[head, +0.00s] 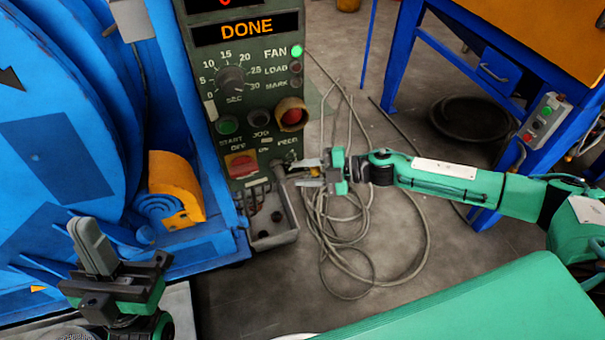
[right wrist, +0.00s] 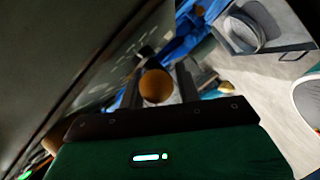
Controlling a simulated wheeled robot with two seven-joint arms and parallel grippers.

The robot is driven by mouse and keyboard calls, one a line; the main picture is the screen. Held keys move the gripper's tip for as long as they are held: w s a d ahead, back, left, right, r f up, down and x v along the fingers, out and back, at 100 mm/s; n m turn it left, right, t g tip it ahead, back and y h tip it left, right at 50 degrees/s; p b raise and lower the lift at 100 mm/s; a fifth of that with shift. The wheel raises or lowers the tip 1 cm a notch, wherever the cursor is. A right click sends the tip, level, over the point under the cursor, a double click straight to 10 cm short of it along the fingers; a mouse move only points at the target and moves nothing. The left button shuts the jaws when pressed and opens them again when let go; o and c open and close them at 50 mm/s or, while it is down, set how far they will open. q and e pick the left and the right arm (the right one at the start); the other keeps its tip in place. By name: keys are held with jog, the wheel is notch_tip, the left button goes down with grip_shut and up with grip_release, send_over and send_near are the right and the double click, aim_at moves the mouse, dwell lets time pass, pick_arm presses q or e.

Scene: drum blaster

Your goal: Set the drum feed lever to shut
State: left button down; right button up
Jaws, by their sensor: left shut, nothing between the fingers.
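The drum feed lever (head: 279,169) is at the lower right of the green control panel (head: 213,110), below the FEED lettering. Its setting cannot be read. My right gripper (head: 306,174) is just right of the lever, its fingers apart and pointing at the panel. In the right wrist view a round orange-brown knob (right wrist: 156,86) shows between the two fingers of the right gripper (right wrist: 158,92), with thin gaps on both sides; contact cannot be confirmed. My left gripper (head: 88,240) is shut and empty at lower left, far from the lever.
The display (head: 246,28) reads DONE, and the FAN lamp (head: 297,51) is green. A red button (head: 292,115) sits above the lever. A grey open box (head: 272,235) is below. The blue drum machine (head: 50,130) stands left. Loose cables (head: 345,235) lie on the floor.

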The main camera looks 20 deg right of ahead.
jog(key=shift+a, duration=0.25)
grip_shut()
